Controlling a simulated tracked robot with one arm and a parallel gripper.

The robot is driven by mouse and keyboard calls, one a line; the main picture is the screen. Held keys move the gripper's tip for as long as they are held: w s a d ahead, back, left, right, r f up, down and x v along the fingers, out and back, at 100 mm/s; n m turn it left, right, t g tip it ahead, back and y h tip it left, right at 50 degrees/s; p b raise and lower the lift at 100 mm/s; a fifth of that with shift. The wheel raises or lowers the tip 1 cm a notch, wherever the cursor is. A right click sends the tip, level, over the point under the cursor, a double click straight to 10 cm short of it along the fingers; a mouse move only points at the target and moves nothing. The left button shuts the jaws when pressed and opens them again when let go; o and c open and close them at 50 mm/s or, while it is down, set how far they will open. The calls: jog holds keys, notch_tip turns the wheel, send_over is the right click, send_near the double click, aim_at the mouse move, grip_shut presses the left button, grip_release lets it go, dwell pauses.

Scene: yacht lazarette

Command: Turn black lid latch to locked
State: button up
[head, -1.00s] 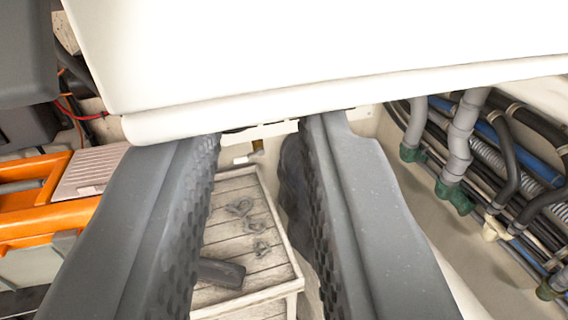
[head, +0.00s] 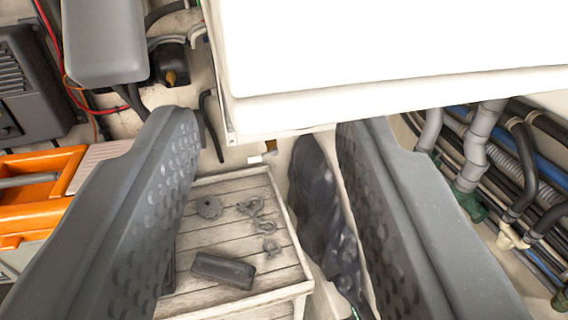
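My gripper (head: 268,122) is open, with its two grey textured fingers spread wide and nothing between them. A large white panel or lid (head: 400,50) fills the upper right, and its lower edge runs across just above the fingertips. The right fingertip reaches close to that edge; I cannot tell whether it touches. I cannot make out a black lid latch on the visible white faces. A small brass-coloured piece (head: 270,147) shows just below the lid's edge.
Below is a slatted wooden table (head: 215,228) with a dark block (head: 223,270) and several shackles (head: 262,226). A dark bag-like thing (head: 318,195) stands beside it. An orange toolbox (head: 40,195) is at left; pipes and hoses (head: 480,150) line the right.

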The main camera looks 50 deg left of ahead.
jog(key=b+v, duration=0.7)
jog(key=v, duration=0.8)
jog(key=shift+w+d+r, duration=0.15)
jog(key=shift+w+d, duration=0.1)
jog(key=shift+w, duration=0.15)
dwell(0.6)
dwell(0.4)
jog(key=shift+d, duration=0.1)
jog(key=v, duration=1.3)
jog(key=shift+s+d, duration=0.2)
jog(key=shift+s, duration=0.1)
